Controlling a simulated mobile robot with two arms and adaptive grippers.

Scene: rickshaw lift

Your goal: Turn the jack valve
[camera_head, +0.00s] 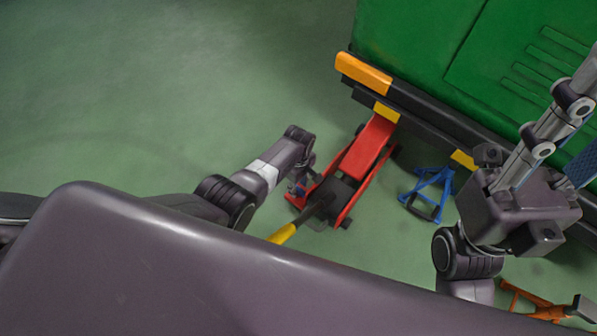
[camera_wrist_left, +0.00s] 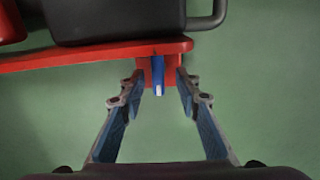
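The red floor jack (camera_head: 365,150) stands on the floor with its front end under the green vehicle's bumper. Its red side also shows in the left wrist view (camera_wrist_left: 90,55). A small blue valve (camera_wrist_left: 158,72) with a pale end sticks out from the jack's side. My left gripper (camera_head: 302,182) is beside the jack. In the left wrist view, its two fingers (camera_wrist_left: 158,84) are open, one on each side of the valve, with gaps to it. My right gripper (camera_head: 565,140) is raised at the right; its fingertips run out of frame.
The green vehicle (camera_head: 430,40) with a dark bumper fills the upper right. A blue jack stand (camera_head: 428,190) is right of the jack, and an orange stand (camera_head: 533,302) is at the lower right. The jack's yellow handle (camera_head: 282,234) points toward me. The left floor is clear.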

